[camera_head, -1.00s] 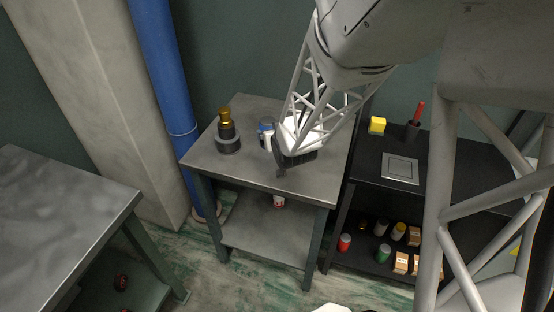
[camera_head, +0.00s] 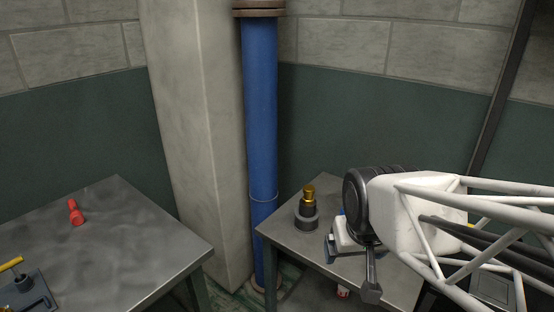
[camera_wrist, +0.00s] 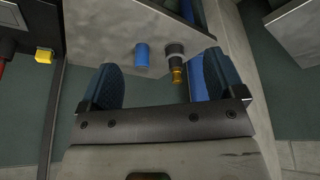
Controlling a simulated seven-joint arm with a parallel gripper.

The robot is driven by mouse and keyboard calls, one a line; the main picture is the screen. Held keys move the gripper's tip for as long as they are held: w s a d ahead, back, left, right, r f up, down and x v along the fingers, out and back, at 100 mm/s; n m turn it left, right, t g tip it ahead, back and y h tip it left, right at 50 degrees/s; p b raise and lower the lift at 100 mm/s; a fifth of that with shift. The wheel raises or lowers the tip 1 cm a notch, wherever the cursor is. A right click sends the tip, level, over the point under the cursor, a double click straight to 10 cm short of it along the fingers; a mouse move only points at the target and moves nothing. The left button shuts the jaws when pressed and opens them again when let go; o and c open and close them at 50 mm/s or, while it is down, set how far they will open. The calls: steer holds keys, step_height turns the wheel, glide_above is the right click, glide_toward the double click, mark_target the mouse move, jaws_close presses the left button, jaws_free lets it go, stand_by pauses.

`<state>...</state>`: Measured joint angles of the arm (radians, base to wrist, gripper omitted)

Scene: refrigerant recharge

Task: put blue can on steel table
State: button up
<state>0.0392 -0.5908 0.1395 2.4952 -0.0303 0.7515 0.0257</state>
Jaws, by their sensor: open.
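The blue can (camera_wrist: 142,53) stands on the grey metal table (camera_wrist: 112,24), between and beyond my fingers in the wrist view and apart from them. In the head view the can is mostly or wholly hidden behind my gripper (camera_head: 350,268); a small blue patch beside the wrist may be part of it. The same table (camera_head: 292,240) shows there at the lower middle. My gripper is open and empty at this table; its two dark blue fingers are spread wide in the wrist view (camera_wrist: 163,80).
A dark fitting with a brass top (camera_head: 307,208) stands beside the can. Another grey metal table (camera_head: 120,235) at left bears a red object (camera_head: 76,212) and a tool with a yellow handle (camera_head: 14,264). A blue pipe (camera_head: 260,130) and a pale pillar (camera_head: 195,130) stand behind the gap between the tables.

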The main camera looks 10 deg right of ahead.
steer(key=shift+g, duration=0.7)
steer(key=s, duration=0.1)
steer(key=s+a+r, duration=0.1)
steer(key=s, duration=0.3)
steer(key=shift+a+r, duration=0.15)
steer(key=shift+r, duration=0.15)
